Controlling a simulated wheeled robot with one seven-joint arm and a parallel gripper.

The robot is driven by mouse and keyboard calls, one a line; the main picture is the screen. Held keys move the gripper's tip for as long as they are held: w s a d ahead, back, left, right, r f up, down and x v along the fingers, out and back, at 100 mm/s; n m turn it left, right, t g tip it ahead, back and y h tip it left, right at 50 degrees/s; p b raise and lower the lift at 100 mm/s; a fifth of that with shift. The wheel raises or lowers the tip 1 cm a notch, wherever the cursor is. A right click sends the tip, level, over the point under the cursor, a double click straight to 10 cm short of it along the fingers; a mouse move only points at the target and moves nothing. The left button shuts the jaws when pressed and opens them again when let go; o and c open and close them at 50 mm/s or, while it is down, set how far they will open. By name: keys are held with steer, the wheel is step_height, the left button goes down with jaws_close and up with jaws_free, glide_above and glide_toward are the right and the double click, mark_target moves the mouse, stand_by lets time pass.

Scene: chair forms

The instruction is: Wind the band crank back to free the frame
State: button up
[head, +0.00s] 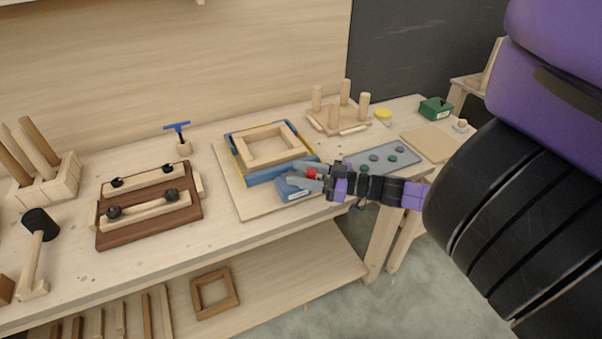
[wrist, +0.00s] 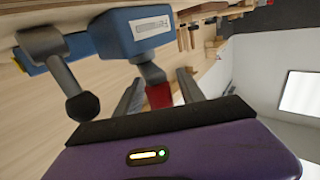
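The wooden frame (head: 266,147) lies on a pale board, inside a blue and yellow band assembly (head: 284,171). A blue housing (head: 296,193) with a white label sits at its near right corner; it also shows in the wrist view (wrist: 143,33). A red-tipped grey lever (wrist: 159,94) sticks out from the housing. A grey arm with a black knob (wrist: 82,106) stands left of it in the wrist view; which is the crank is unclear. My gripper (head: 306,177) is open, its fingers on either side of the red tip, with gaps visible in the wrist view.
A brown clamp board (head: 150,220) and a mallet (head: 38,228) lie to the left. A pegged wooden base (head: 337,121) stands behind, and a grey panel with green and dark buttons (head: 380,160) lies at right. Bare bench lies between the brown board and pale board (head: 228,190).

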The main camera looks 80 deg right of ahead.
steer(key=s+b, duration=0.1)
steer(key=s, duration=0.6)
steer(key=shift+s+a+b, duration=0.3)
steer(key=shift+s+b, duration=0.1)
